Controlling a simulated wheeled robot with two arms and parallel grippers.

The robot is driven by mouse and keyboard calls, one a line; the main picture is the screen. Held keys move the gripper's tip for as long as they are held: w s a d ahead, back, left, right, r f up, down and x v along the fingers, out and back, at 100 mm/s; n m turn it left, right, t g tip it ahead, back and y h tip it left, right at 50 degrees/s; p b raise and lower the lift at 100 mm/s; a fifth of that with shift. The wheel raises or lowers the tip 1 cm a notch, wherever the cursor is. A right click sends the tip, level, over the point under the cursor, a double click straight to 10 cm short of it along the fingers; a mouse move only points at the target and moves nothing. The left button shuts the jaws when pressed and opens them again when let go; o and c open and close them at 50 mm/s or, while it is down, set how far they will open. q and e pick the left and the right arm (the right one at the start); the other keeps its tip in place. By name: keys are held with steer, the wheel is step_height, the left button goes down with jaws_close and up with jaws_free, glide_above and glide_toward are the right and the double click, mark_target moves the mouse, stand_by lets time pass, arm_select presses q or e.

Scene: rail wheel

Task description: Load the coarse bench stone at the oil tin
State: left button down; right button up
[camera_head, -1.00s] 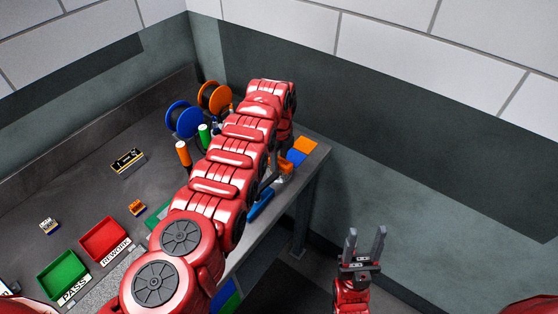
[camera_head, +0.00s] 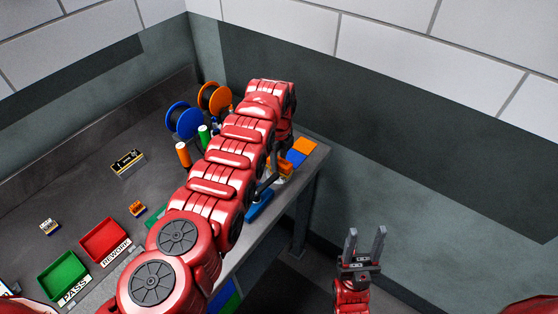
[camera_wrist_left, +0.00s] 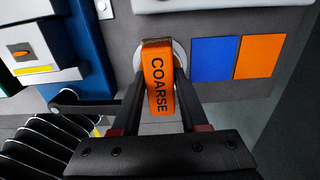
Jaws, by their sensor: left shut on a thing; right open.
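The coarse bench stone (camera_wrist_left: 158,80) is an orange block with COARSE printed on it. My left gripper (camera_wrist_left: 160,88) is shut on it, with one finger on each side, over the bench. A pale round rim (camera_wrist_left: 181,55) shows partly behind the stone; it may be the oil tin, but the stone hides most of it. I cannot tell whether the stone touches it. In the head view my left arm hides most of this spot. My right gripper (camera_head: 362,245) is open and empty, off the bench at the lower right.
A blue square (camera_wrist_left: 214,59) and an orange square (camera_wrist_left: 258,56) lie right of the stone. A blue block (camera_wrist_left: 88,45) stands left. Spools (camera_head: 184,120), a red REWORK tray (camera_head: 104,240) and a green PASS tray (camera_head: 63,275) are on the bench.

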mark_target(279, 160)
arm_select(q)
step_height(279, 160, up, 4)
steer(key=p, duration=0.3)
steer(key=shift+r, duration=0.15)
steer(key=shift+r+p, duration=0.45)
steer(key=shift+r, duration=0.75)
steer(key=shift+w+a+n+b, duration=0.3)
steer(key=shift+a+n+b, duration=0.2)
steer(key=shift+a+n, duration=0.3)
steer(key=shift+w+a+r+n, duration=0.15)
steer(key=shift+a+r+n, duration=0.1)
steer(key=shift+n, duration=0.25)
steer(key=shift+w+a+n+b, duration=0.2)
steer(key=shift+a+n+b, duration=0.25)
steer(key=shift+a+n, duration=0.35)
steer(key=shift+w+a+r+n, duration=0.15)
steer(key=shift+a+n, duration=0.15)
steer(key=shift+n, duration=0.2)
steer(key=shift+w+a+r+n, duration=0.15)
steer(key=shift+a+n, duration=0.15)
steer(key=shift+n, duration=0.2)
steer(key=shift+s+a+b, duration=0.1)
steer(key=shift+b, duration=0.25)
